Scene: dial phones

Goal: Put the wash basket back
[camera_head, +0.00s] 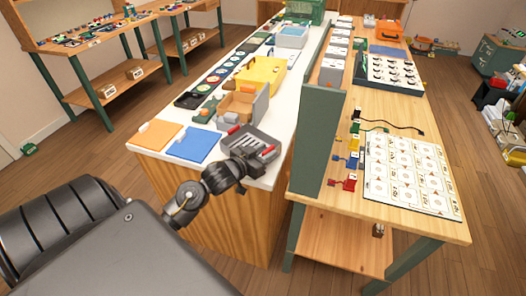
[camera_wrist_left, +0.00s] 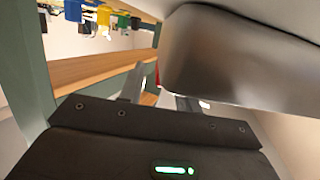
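A grey slotted tray with red parts, which looks like the wash basket (camera_head: 261,139), is at the front right end of the white counter in the head view. My left gripper (camera_head: 246,161) is at its near side and partly overlaps it. In the left wrist view the two fingers of my left gripper (camera_wrist_left: 160,95) stand apart, with a gap between them. A large smooth grey surface (camera_wrist_left: 240,65) is very close and hides part of the right finger; I cannot tell what it belongs to. A small red part shows beyond the fingers. My right gripper is not in view.
Orange (camera_head: 159,134) and blue (camera_head: 188,145) mats lie on the counter's front left. A tan open box (camera_head: 238,104) and a yellow case (camera_head: 262,74) stand behind. A green upright panel (camera_head: 318,140) separates the counter from the wooden bench (camera_head: 440,228), which bears a chart and coloured clips.

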